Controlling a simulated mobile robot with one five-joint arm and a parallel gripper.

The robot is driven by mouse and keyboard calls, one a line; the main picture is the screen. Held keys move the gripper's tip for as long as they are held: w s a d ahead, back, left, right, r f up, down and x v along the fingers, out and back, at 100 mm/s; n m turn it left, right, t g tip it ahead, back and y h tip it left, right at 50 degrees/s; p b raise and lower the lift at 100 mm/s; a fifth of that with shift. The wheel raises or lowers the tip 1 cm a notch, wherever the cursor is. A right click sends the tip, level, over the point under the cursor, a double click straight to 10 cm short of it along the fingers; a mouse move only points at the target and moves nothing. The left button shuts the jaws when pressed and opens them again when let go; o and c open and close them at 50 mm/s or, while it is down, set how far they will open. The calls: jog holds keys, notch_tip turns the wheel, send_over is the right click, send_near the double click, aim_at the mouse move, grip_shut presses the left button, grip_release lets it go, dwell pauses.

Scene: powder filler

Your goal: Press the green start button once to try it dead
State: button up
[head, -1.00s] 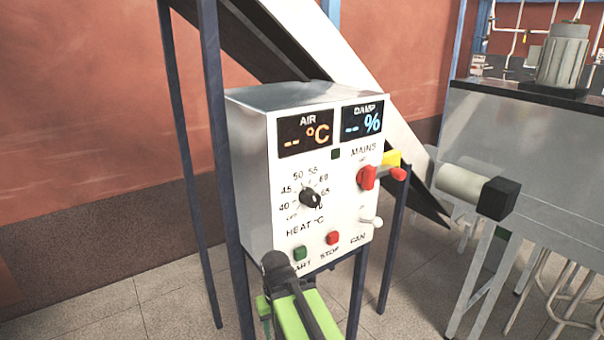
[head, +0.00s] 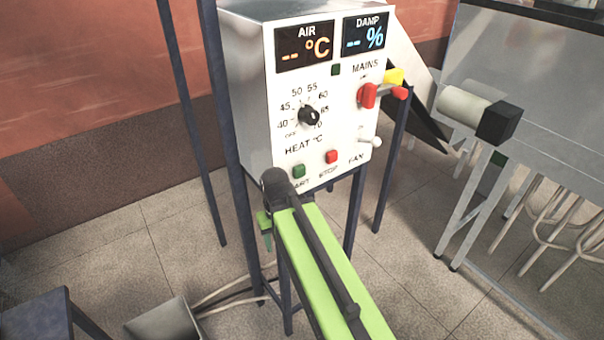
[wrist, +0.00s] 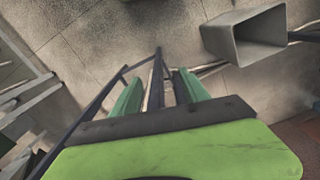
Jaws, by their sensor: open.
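The green start button (head: 298,171) is at the lower left of the white control panel (head: 345,118). Its label is partly hidden by my arm. The red stop button (head: 331,157) is to its right. My gripper (wrist: 160,90) is open and empty in the wrist view, its two green fingers apart and directed down at the floor and the stand's dark legs. In the head view a green finger (head: 265,226) shows below and left of the start button, partly behind my arm. No contact with the button shows. The panel is not visible in the wrist view.
Both panel displays, AIR (head: 305,48) and DAMP (head: 365,35), show dashes. The heat dial (head: 309,116), red mains switch (head: 368,95) and white fan lever (head: 374,142) are also there. Dark stand legs (head: 355,210) are close to my arm.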

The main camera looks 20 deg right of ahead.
grip_shut()
dwell(0.3)
dwell(1.4)
